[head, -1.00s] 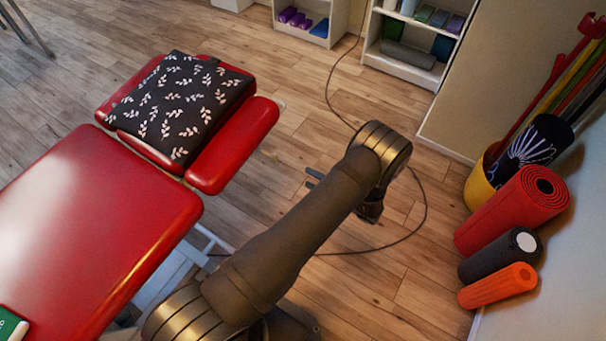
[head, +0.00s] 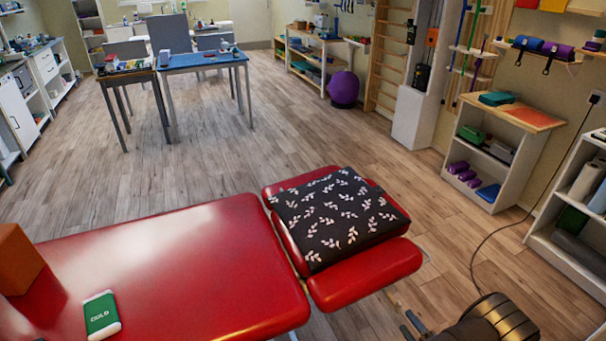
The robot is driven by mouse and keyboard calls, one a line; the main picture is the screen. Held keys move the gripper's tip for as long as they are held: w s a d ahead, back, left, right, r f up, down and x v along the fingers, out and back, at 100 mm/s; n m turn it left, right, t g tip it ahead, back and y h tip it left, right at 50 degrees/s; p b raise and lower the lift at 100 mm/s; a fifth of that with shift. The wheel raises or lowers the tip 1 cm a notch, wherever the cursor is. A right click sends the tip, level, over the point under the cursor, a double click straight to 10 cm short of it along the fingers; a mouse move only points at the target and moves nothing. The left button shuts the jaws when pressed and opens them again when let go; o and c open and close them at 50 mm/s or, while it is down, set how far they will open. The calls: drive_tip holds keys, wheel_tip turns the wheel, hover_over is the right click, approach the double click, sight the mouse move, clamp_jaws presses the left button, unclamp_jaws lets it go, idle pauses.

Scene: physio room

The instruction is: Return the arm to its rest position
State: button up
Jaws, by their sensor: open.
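My arm (head: 495,322) shows only at the bottom right edge of the head view, its dark rounded joint cut off by the frame. My gripper (head: 412,326) is partly in view beside it, with two small blue-grey fingertips apart. It is open and holds nothing that I can see. The fingertips show just below and right of the red treatment table's headrest (head: 372,281). Most of the arm is outside the frame.
A dark leaf-patterned cushion (head: 335,215) lies on the headrest. The red table (head: 180,265) bears a green-and-white packet (head: 101,315) and an orange block (head: 15,258). Shelves (head: 490,165) and a cable (head: 478,255) are at right. Open wooden floor lies beyond the table.

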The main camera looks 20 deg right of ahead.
sight(400, 309)
drive_tip(key=w, duration=0.8)
drive_tip(key=shift+w, duration=0.2)
drive_tip(key=shift+s, duration=0.15)
drive_tip(key=s, duration=1.8)
drive_tip(key=w, duration=1.8)
drive_tip(key=shift+w, duration=0.35)
drive_tip(key=shift+s+m, duration=0.2)
drive_tip(key=shift+m, duration=0.3)
drive_tip(key=m, duration=0.3)
drive_tip(key=shift+r+m, duration=0.1)
drive_tip(key=shift+m, duration=0.3)
drive_tip(key=m, duration=0.4)
drive_tip(key=shift+d+r+m, duration=0.1)
drive_tip(key=shift+m, duration=0.3)
drive_tip(key=m, duration=0.6)
drive_tip(key=shift+d+r+m, duration=0.1)
drive_tip(key=shift+d+m, duration=0.05)
drive_tip(key=shift+m, duration=0.25)
